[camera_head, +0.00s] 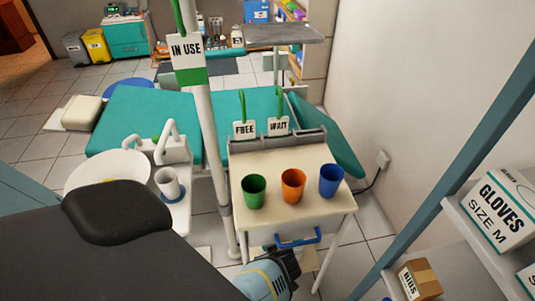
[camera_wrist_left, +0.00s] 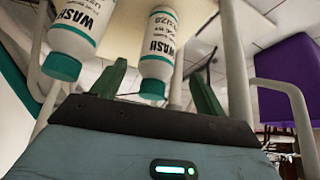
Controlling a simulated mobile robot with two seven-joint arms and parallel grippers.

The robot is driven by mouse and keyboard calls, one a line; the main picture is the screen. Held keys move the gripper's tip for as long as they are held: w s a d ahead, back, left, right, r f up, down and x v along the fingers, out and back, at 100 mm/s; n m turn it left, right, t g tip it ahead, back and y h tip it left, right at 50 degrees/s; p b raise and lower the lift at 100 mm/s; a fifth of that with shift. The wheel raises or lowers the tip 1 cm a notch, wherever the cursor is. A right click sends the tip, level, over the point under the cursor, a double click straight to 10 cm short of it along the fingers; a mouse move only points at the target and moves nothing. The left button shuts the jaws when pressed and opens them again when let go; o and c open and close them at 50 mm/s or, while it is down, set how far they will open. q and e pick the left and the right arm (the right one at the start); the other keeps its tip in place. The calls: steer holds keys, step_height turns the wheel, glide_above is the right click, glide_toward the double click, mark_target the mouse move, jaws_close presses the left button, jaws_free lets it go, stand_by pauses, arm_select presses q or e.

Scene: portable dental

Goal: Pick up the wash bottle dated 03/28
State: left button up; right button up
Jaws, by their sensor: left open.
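Two white wash bottles with teal caps show in the left wrist view, both appearing cap-down there. One bottle (camera_wrist_left: 158,42) is in the middle, between or just beyond the fingers of my left gripper (camera_wrist_left: 160,82). The other bottle (camera_wrist_left: 80,32) is to the left, outside the fingers. Both carry "WASH" labels; the date print is partly visible on the middle one but too small to read surely. The gripper is open, and I cannot tell whether it touches the middle bottle. In the head view my left gripper (camera_head: 284,266) is at the cart's front; no wash bottle shows there.
A cream cart (camera_head: 268,171) carries green (camera_head: 254,191), orange (camera_head: 293,186) and blue (camera_head: 331,181) cups. A white pole (camera_head: 211,130) stands left of it. A shelf with a gloves box (camera_head: 500,211) and a bibs box (camera_head: 419,281) is at right. A purple object (camera_wrist_left: 290,75) shows in the wrist view.

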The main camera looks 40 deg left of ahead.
arm_select(q)
steer(key=b+x, duration=0.1)
steer(key=x, duration=0.2)
steer(key=b+x, duration=0.1)
steer(key=x, duration=0.1)
steer(key=shift+w+a+b, duration=0.1)
steer(key=shift+w+b, duration=0.2)
steer(key=shift+b, duration=0.05)
steer(key=shift+r, duration=0.1)
steer(key=shift+c, duration=0.2)
steer(key=c, duration=1.2)
